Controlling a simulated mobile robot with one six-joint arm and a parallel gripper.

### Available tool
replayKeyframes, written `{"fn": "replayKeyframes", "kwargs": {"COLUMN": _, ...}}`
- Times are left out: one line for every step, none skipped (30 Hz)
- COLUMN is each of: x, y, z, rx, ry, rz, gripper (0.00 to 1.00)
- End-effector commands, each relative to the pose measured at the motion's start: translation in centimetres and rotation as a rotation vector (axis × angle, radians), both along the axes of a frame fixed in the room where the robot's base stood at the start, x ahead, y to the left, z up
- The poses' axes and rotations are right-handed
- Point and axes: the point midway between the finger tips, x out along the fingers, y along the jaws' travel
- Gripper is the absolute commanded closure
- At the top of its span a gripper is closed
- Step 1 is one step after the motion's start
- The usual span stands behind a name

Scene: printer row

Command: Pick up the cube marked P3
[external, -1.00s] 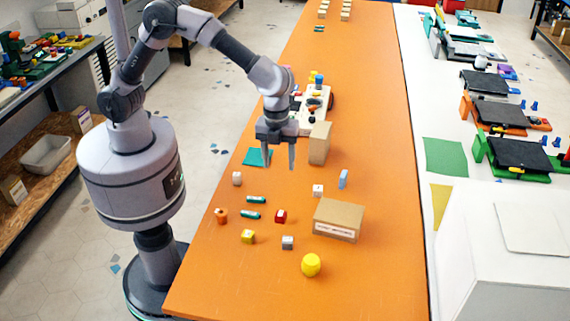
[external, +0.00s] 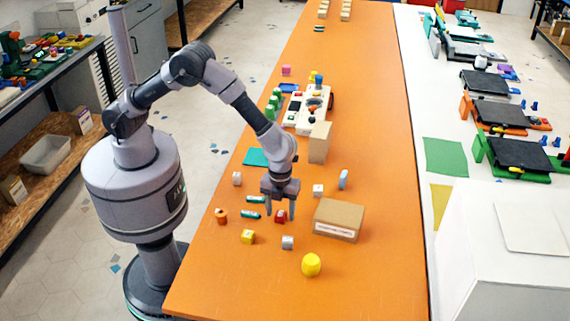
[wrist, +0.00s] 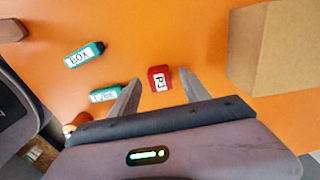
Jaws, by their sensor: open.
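The cube marked P3 (wrist: 160,79) is red with a white label, and it lies between and just beyond my fingertips in the wrist view. In the external view the red cube (external: 280,217) sits on the orange table, partly behind my fingers. My gripper (external: 280,213) is open and points down, directly over or around the cube; I cannot tell its exact height. It also shows in the wrist view (wrist: 158,88), with one finger on either side of the cube and nothing held.
A cardboard box (external: 339,219) stands close on the right. A yellow cube (external: 248,237), a grey cube (external: 288,242), a white cube (external: 318,190) and a yellow barrel-shaped piece (external: 311,264) surround the spot. The table's front end is clear.

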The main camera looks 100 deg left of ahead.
Motion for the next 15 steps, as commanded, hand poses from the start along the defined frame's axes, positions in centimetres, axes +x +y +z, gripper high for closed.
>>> {"fn": "replayKeyframes", "kwargs": {"x": 0.06, "y": -0.01, "z": -0.09, "rx": 0.0, "ry": -0.002, "rz": 0.0, "gripper": 0.45}}
{"fn": "replayKeyframes", "kwargs": {"x": 0.07, "y": -0.01, "z": 0.01, "rx": 0.0, "ry": -0.002, "rz": 0.0, "gripper": 0.45}}
{"fn": "replayKeyframes", "kwargs": {"x": 0.07, "y": -0.01, "z": 0.09, "rx": 0.0, "ry": -0.002, "rz": 0.0, "gripper": 0.45}}
{"fn": "replayKeyframes", "kwargs": {"x": 0.07, "y": -0.01, "z": 0.11, "rx": 0.0, "ry": -0.002, "rz": 0.0, "gripper": 0.45}}
{"fn": "replayKeyframes", "kwargs": {"x": 0.07, "y": -0.01, "z": 0.12, "rx": 0.0, "ry": -0.002, "rz": 0.0, "gripper": 0.45}}
{"fn": "replayKeyframes", "kwargs": {"x": 0.06, "y": -0.01, "z": 0.13, "rx": 0.0, "ry": -0.002, "rz": 0.0, "gripper": 0.53}}
{"fn": "replayKeyframes", "kwargs": {"x": 0.07, "y": -0.01, "z": 0.14, "rx": 0.0, "ry": -0.002, "rz": 0.0, "gripper": 0.59}}
{"fn": "replayKeyframes", "kwargs": {"x": 0.07, "y": -0.01, "z": 0.14, "rx": 0.0, "ry": -0.002, "rz": 0.0, "gripper": 0.65}}
{"fn": "replayKeyframes", "kwargs": {"x": 0.06, "y": -0.01, "z": 0.14, "rx": 0.0, "ry": -0.002, "rz": 0.0, "gripper": 0.73}}
{"fn": "replayKeyframes", "kwargs": {"x": 0.06, "y": -0.01, "z": 0.15, "rx": 0.0, "ry": -0.002, "rz": 0.0, "gripper": 0.79}}
{"fn": "replayKeyframes", "kwargs": {"x": 0.06, "y": -0.01, "z": 0.14, "rx": 0.0, "ry": -0.002, "rz": 0.0, "gripper": 0.85}}
{"fn": "replayKeyframes", "kwargs": {"x": 0.06, "y": -0.01, "z": 0.15, "rx": 0.0, "ry": -0.002, "rz": 0.0, "gripper": 0.93}}
{"fn": "replayKeyframes", "kwargs": {"x": 0.06, "y": 0.0, "z": 0.15, "rx": 0.0, "ry": -0.002, "rz": 0.0, "gripper": 0.98}}
{"fn": "replayKeyframes", "kwargs": {"x": 0.06, "y": -0.01, "z": 0.14, "rx": 0.0, "ry": -0.002, "rz": 0.0, "gripper": 1.0}}
{"fn": "replayKeyframes", "kwargs": {"x": 0.07, "y": 0.0, "z": 0.15, "rx": 0.0, "ry": -0.002, "rz": 0.0, "gripper": 1.0}}
